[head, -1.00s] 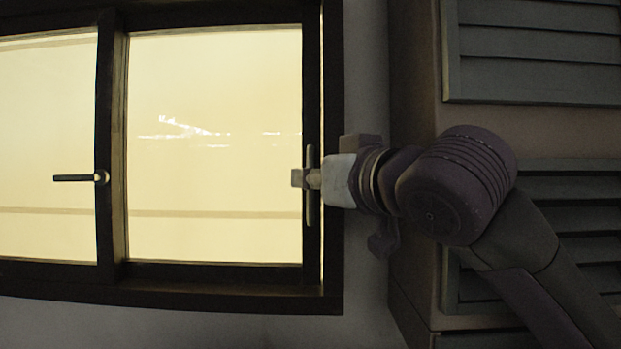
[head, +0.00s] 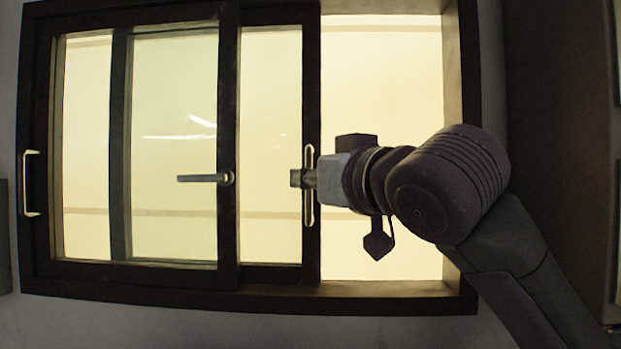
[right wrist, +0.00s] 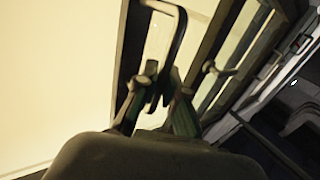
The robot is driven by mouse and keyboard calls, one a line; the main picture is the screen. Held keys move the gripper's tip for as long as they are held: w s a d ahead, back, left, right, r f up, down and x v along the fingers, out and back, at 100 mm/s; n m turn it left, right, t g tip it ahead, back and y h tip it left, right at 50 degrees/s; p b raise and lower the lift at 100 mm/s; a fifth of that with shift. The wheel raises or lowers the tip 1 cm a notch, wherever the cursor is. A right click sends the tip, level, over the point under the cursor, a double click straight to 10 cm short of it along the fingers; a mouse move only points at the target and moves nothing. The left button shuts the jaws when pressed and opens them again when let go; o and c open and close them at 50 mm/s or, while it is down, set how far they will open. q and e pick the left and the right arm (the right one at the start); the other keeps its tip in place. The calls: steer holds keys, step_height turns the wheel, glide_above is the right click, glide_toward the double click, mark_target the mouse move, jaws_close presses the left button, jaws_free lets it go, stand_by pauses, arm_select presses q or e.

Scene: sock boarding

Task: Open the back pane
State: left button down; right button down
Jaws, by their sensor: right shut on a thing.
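The back pane (head: 270,90) is a dark-framed sliding pane, partly behind the front pane (head: 229,110) in the head view. Its upright bar handle (head: 309,160) is on its right stile and also shows in the right wrist view (right wrist: 180,30). My right gripper (head: 300,179) is shut on this handle; its fingers also show around the bar in the right wrist view (right wrist: 157,92). A wide open gap (head: 380,80) lies right of the back pane. The front pane carries a lever handle (head: 205,178). My left gripper is out of view.
The dark window frame (head: 465,120) bounds the opening on the right, with its sill (head: 390,290) below. Another bar handle (head: 31,183) is at the far left. My right arm crosses in front of the gap. A dark cabinet-like surface (head: 560,110) stands at the right.

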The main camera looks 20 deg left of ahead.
steer(key=shift+a, duration=0.2)
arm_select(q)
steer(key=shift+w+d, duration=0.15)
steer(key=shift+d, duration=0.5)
arm_select(e)
steer(key=shift+s, duration=0.1)
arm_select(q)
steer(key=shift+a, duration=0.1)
arm_select(e)
steer(key=c, duration=1.5)
jaws_free()
steer(key=shift+c, duration=0.2)
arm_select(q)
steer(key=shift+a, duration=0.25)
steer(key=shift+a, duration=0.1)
arm_select(e)
steer(key=shift+a, duration=0.1)
steer(key=v, duration=1.2)
steer(key=shift+f, duration=0.1)
